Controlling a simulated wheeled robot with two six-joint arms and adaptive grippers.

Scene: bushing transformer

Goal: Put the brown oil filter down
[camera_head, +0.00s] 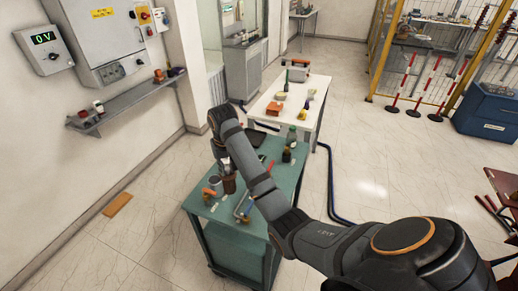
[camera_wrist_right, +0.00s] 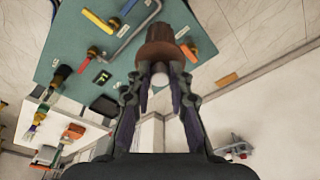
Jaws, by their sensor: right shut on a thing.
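The brown oil filter (camera_wrist_right: 162,43) is between the fingertips of my right gripper (camera_wrist_right: 160,72) in the right wrist view. The fingers are shut on it. In the head view the brown filter (camera_head: 229,184) shows over the near left part of the teal table (camera_head: 222,230), below my right gripper (camera_head: 222,158), partly hidden by my arm. I cannot tell whether its base touches the table top. My left gripper is in neither view.
A white table (camera_head: 309,105) stands behind; a wall shelf (camera_head: 130,103) is left.

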